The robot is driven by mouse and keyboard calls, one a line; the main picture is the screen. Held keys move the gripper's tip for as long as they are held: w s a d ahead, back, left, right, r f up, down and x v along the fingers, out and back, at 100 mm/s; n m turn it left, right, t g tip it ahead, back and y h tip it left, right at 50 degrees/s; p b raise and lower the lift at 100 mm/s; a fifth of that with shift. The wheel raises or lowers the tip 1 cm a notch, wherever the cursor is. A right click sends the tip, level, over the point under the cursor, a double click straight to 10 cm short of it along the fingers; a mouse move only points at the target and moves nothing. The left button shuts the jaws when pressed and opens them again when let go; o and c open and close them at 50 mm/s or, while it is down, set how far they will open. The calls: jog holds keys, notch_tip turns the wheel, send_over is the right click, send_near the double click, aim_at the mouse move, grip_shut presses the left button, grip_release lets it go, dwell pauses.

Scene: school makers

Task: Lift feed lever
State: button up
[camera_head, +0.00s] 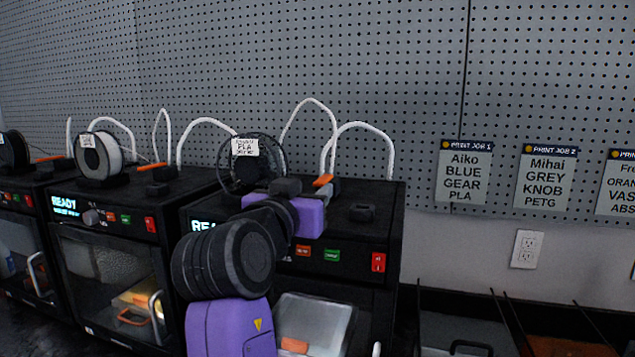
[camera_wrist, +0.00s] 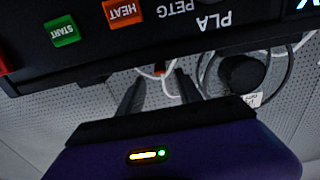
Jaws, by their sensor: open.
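The orange feed lever (camera_head: 323,181) sits on top of the nearest black printer (camera_head: 390,225), close to its white tube. In the wrist view, which is upside down, a small orange part (camera_wrist: 160,70) that looks like this lever shows between the fingers. My gripper (camera_wrist: 158,88) is open, its two dark fingers apart, with nothing clearly held. I cannot tell whether the fingers touch the lever. In the head view, my purple wrist is at the printer's front top edge and hides the fingertips and part of the display.
A dark spool labelled PLA (camera_head: 246,165) stands behind my arm. Similar printers with orange levers (camera_head: 152,167) stand to the left. Pegboard (camera_head: 420,80) closes the back.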

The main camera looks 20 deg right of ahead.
aim_at(318, 185)
jog(key=x, duration=0.5)
jog(key=shift+w+d+p, duration=0.2)
jog(key=shift+w+p, duration=0.1)
jog(key=shift+p, duration=0.1)
jog(key=shift+c, duration=0.4)
grip_shut()
dwell(0.7)
